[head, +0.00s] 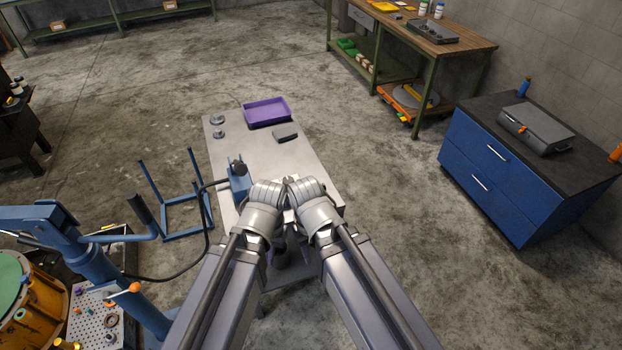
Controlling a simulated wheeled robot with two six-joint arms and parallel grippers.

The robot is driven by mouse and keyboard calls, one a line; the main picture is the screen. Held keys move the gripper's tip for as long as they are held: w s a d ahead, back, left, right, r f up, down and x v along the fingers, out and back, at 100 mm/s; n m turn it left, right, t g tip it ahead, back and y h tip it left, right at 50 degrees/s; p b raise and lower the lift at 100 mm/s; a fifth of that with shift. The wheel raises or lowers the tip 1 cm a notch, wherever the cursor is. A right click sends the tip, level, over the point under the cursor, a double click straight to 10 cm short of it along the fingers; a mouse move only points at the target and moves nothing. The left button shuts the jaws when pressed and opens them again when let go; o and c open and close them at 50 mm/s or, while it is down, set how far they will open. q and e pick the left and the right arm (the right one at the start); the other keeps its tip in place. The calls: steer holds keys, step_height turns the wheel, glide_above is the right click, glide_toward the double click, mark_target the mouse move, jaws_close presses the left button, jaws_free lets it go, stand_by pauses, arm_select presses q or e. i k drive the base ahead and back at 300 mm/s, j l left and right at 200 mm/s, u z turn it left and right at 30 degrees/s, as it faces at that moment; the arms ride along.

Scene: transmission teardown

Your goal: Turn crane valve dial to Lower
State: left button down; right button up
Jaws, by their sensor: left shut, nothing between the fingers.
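The blue crane (68,222) stands at the lower left. A dark hose runs from it to a blue unit (240,188) with a dark knob (238,167) on the left side of the metal table. I cannot tell whether this knob is the valve dial, and no Lower marking is readable. My two arms reach in over the table and their wrists meet to the right of the blue unit. My left gripper (287,184) is shut and empty, mostly hidden by the wrists. My right gripper's fingers cannot be made out beside it.
The metal table (290,157) holds a purple tray (267,112), a dark block (285,136) and small round metal parts (217,120). A blue stand (178,200) is left of it. A blue cabinet (490,165) stands right. The floor between is clear.

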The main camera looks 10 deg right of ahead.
mark_target(288, 180)
steer(key=i+l, duration=0.75)
